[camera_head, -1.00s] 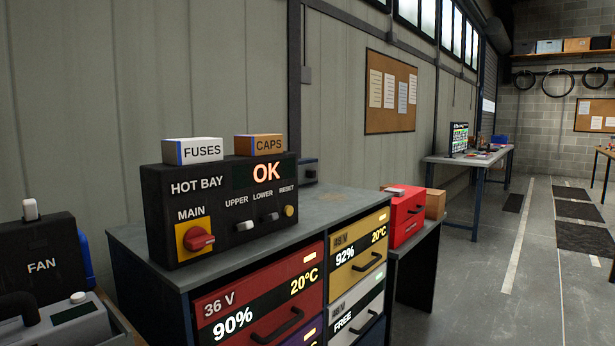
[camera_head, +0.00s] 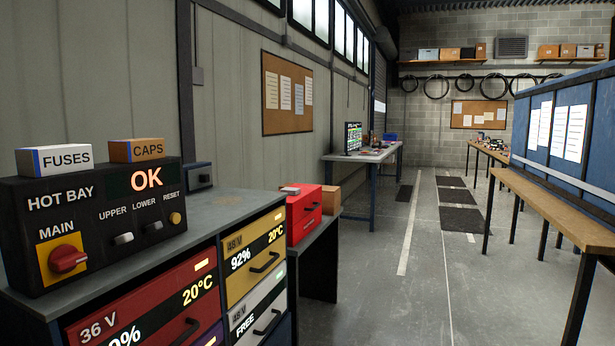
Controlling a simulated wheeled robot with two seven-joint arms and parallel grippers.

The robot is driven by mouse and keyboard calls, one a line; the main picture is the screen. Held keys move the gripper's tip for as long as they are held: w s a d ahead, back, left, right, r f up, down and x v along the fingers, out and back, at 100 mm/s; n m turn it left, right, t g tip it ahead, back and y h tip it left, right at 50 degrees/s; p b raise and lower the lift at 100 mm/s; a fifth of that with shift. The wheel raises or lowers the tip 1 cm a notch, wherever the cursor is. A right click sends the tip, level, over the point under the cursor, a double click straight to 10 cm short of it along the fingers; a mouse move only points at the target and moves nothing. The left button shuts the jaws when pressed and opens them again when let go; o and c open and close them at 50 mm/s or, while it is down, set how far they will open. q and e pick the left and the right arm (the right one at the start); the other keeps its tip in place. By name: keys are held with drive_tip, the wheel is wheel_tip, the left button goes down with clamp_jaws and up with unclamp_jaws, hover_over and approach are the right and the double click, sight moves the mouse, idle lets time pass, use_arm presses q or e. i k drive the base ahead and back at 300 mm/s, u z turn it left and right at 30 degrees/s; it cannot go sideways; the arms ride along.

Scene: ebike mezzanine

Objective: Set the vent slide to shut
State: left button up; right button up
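No part that I can make out as the vent slide shows in this view. A grey louvred vent grille (camera_head: 512,47) is on the far block wall, above the hanging tyres; it is too small to tell any slide on it. Nearer, the black HOT BAY panel (camera_head: 88,262) stands on the cabinet at the left. It has a red MAIN knob on a yellow plate (camera_head: 68,259), UPPER and LOWER switches (camera_head: 137,232), a yellow RESET button (camera_head: 175,218) and a lit OK display. Neither of my grippers is in view.
A drawer cabinet (camera_head: 215,212) fills the lower left, with a red case (camera_head: 303,212) beyond it. A desk with a monitor (camera_head: 375,156) stands along the left wall. A wooden bench (camera_head: 550,208) is at right. The floor between (camera_head: 420,270) is open, with dark mats.

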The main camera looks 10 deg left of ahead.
sight(200, 178)
drive_tip(key=z, duration=0.85)
drive_tip(key=i, duration=2.3)
drive_tip(key=u, duration=2.55)
